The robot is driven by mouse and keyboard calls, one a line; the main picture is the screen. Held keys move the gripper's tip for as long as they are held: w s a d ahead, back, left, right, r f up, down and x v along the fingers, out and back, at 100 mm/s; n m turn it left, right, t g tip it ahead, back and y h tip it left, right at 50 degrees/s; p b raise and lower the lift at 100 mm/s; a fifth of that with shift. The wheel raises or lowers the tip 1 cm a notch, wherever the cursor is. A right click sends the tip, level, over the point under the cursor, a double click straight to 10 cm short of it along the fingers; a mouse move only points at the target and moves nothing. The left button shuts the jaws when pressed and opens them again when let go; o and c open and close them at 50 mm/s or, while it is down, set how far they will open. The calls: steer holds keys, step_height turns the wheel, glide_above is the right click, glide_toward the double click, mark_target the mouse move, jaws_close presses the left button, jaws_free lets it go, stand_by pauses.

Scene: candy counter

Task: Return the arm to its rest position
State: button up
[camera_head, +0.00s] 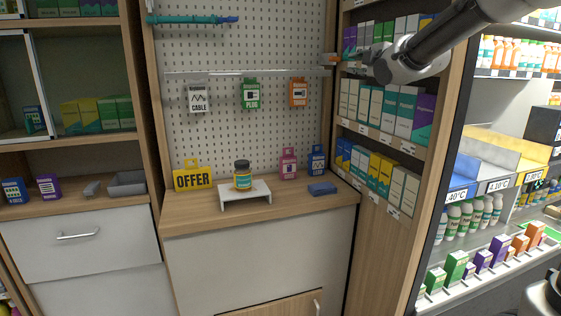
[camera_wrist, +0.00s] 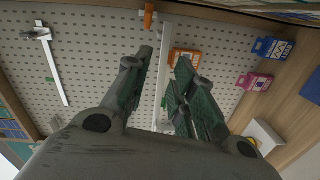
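My gripper (camera_head: 352,64) is raised at the upper right of the pegboard in the head view, in front of the shelf of boxes. My grey arm reaches in from the top right. In the wrist view my gripper (camera_wrist: 164,62) shows two dark fingers spread apart, with nothing held between them. Pegboard and a white rail (camera_wrist: 163,75) show behind the gap. A small orange piece (camera_head: 330,58) is at the rail's right end, close to the fingertips in the head view; whether they touch cannot be told.
Cable, plug and orange packs (camera_head: 299,93) hang from the rail (camera_head: 245,72). Below, the counter (camera_head: 285,217) bears an OFFER sign (camera_head: 192,176), a jar (camera_head: 242,175) on a white riser (camera_head: 226,192), pink and blue packs and a blue item (camera_head: 322,188). Boxed shelves (camera_head: 378,128) stand at right.

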steer(key=s+d+f+m+g+h, duration=0.2)
steer(key=s+d+f+m+g, duration=0.2)
steer(key=s+f+m, duration=0.4)
steer(key=s+d+f+m+g+h, duration=0.3)
steer(key=s+d+f+g, duration=0.15)
steer(key=f, duration=0.55)
steer(key=s+d+f+m+g, duration=0.2)
steer(key=s+f+m, duration=0.1)
steer(key=s, duration=1.2)
steer(key=s+d+f+m+g, duration=0.1)
steer(key=s+m, duration=0.4)
steer(key=s, duration=0.9)
steer(key=shift+s+d+f+g, duration=0.4)
steer(key=shift+d+f, duration=0.5)
steer(key=shift+d, duration=0.25)
